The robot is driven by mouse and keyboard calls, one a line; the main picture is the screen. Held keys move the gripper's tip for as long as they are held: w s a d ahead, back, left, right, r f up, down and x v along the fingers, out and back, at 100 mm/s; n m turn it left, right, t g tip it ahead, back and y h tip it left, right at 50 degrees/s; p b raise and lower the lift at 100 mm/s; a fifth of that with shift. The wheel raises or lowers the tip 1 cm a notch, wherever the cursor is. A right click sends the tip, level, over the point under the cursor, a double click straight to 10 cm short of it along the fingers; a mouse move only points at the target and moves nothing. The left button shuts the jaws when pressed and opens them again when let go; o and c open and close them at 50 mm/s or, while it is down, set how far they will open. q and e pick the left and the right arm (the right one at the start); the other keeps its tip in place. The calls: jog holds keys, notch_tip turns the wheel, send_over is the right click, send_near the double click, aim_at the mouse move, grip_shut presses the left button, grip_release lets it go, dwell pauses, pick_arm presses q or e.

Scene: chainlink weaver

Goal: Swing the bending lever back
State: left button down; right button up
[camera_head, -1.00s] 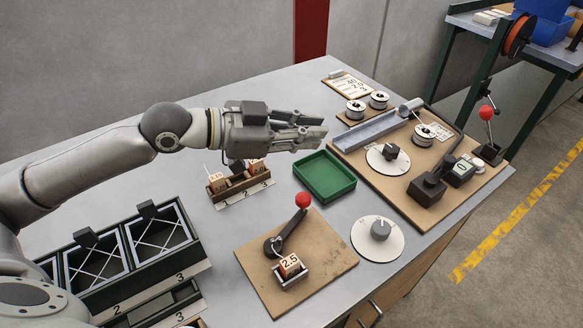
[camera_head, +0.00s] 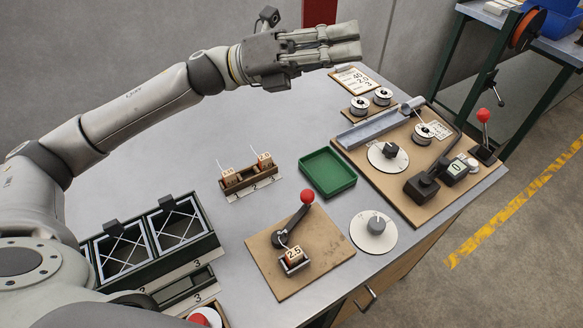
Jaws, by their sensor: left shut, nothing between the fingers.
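A short dark lever (camera_head: 297,216) with a red ball knob stands on a brown board (camera_head: 325,255) at the front middle of the bench. It leans up and to the right from its pivot, beside a small block marked 2.5 (camera_head: 293,258). A second red-knobbed lever (camera_head: 485,130) stands upright at the bench's right end. The frames do not tell for sure which is the bending lever. My left gripper (camera_head: 358,43) is above the back of the bench, its fingers shut, empty and pointing right. It is apart from both levers. My right gripper is not in view.
A green tray (camera_head: 328,190) and a white dial (camera_head: 373,231) flank the front board. A larger board (camera_head: 380,180) carries a metal channel, spool, dial and black device. A wooden rack (camera_head: 248,187) holds tagged pieces. Black bins (camera_head: 155,262) stand front left. The bench's back left is clear.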

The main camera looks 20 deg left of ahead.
pick_arm(q)
notch_tip(320, 180, down, 12)
jog(key=s+m+g+y+p, duration=0.2)
jog(key=m+g+y+p, duration=0.35)
jog(key=m, duration=0.75)
jog(key=w+a+f+m+y+p, duration=0.1)
jog(key=a+f+m+y, duration=0.1)
jog(key=a+f+y, duration=0.35)
jog(key=w+a+f+m+y, duration=0.1)
jog(key=w+a+f+y, duration=0.15)
jog(key=a+y, duration=0.45)
jog(key=shift+g, duration=0.35)
jog(key=s+d+f+p, duration=0.1)
jog(key=f+p, duration=0.1)
jog(key=f, duration=0.1)
jog(key=s+d+f+p, duration=0.1)
jog(key=d+f+p, duration=0.1)
jog(key=f, duration=0.1)
jog(key=s+d+f+p, duration=0.1)
jog(key=f+p, duration=0.1)
jog(key=f, duration=0.2)
jog(key=shift+s+d, duration=0.15)
jog(key=shift+d, duration=0.15)
jog(key=shift+s+d+f+h+p, duration=0.1)
jog(key=shift+s+d+h+p, duration=0.1)
jog(key=shift+d, duration=0.1)
jog(key=shift+s+d+f+h+p, duration=0.1)
jog(key=shift+d+p, duration=0.1)
jog(key=shift+d, duration=0.1)
jog(key=shift+w, duration=0.1)
